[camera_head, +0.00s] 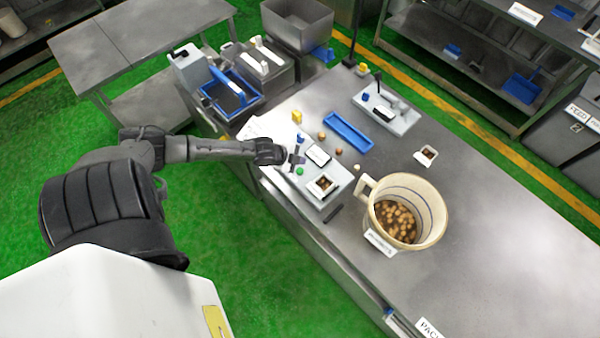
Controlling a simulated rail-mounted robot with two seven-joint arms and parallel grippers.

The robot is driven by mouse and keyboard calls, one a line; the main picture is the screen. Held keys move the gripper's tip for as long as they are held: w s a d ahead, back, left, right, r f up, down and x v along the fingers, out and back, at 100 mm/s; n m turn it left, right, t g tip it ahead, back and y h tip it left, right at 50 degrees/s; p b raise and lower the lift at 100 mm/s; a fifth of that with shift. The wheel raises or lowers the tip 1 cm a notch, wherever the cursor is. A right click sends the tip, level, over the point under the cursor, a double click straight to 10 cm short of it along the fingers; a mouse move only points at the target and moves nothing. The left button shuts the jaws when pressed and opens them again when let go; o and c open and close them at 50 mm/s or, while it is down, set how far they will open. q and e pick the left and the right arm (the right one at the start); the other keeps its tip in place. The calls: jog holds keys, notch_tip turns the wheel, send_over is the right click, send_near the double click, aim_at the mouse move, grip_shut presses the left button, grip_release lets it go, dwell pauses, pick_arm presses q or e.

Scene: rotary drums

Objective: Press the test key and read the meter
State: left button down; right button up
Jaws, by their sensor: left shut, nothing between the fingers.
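A pale flat meter (337,179) lies on the steel bench near its left edge. Which part is the test key is not readable, and neither is the display. My left gripper (297,158) is shut and empty. It is just left of the display and above the green button in the picture; I cannot tell whether it touches anything. My right gripper is not in view.
A cream bucket of brown pieces (437,200) stands right of the meter. A blue tray (349,132), a second grey device (408,121), a small white dish (426,155) and a yellow block (297,117) are on the bench. The right part of the bench is clear.

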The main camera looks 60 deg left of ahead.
aim_at(300, 171)
pick_arm(q)
notch_tip(300, 171, down, 4)
jog(key=b, duration=0.2)
jog(key=shift+r+b, duration=0.1)
jog(key=shift+b, duration=0.2)
jog(key=shift+f+b, duration=0.4)
jog(key=shift+f, duration=0.2)
dwell(0.9)
jog(key=shift+f, duration=0.1)
jog(key=shift+f, duration=0.3)
dwell(0.3)
